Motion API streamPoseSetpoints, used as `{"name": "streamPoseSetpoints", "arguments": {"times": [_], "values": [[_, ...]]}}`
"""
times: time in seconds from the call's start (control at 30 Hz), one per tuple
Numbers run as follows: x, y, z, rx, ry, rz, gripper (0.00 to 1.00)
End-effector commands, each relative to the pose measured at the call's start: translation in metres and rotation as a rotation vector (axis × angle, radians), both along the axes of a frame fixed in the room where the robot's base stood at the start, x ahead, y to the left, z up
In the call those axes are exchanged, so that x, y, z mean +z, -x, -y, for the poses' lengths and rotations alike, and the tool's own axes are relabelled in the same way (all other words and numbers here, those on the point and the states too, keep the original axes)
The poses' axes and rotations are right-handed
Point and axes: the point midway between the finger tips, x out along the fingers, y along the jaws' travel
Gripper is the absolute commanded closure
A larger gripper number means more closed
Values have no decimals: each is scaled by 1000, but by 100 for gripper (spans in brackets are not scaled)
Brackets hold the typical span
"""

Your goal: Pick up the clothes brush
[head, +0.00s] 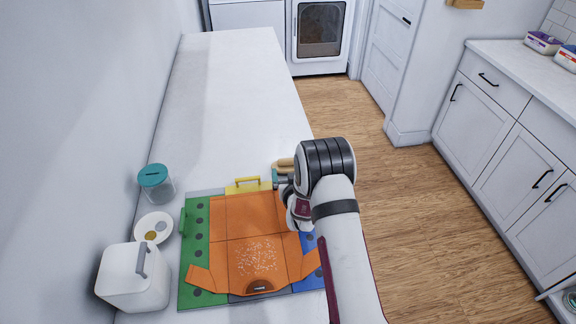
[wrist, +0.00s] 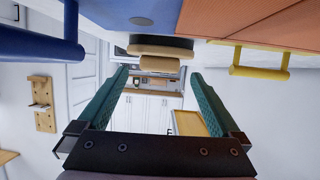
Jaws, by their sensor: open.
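The clothes brush (head: 284,162) shows in the head view as a tan wooden shape at the worktop's right edge, partly hidden by my gripper and arm. In the wrist view the brush (wrist: 160,50) has a tan wooden body with a dark layer and lies ahead, between the lines of my two teal fingers. My gripper (wrist: 160,72) is open and empty, its fingertips just short of the brush with a gap visible. In the head view my gripper (head: 279,177) is mostly hidden behind my wrist.
An orange garment (head: 234,214) with white specks lies on a folding board with green (head: 197,240), yellow and blue panels. A yellow handle (wrist: 260,70) and blue handle (wrist: 40,45) stick out near my fingers. A teal-lidded jar (head: 156,180), saucer (head: 145,221) and white container (head: 130,280) stand left.

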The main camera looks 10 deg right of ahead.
Motion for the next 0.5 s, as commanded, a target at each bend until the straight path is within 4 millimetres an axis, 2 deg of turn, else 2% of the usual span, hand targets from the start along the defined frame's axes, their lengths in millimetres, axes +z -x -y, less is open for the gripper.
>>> {"name": "streamPoseSetpoints", "arguments": {"times": [0.07,0.3,0.5], "values": [[-2,-7,1,0,-1,0,0],[-10,-50,3,1,0,0,0],[-12,-56,4,1,0,-1,0]]}}
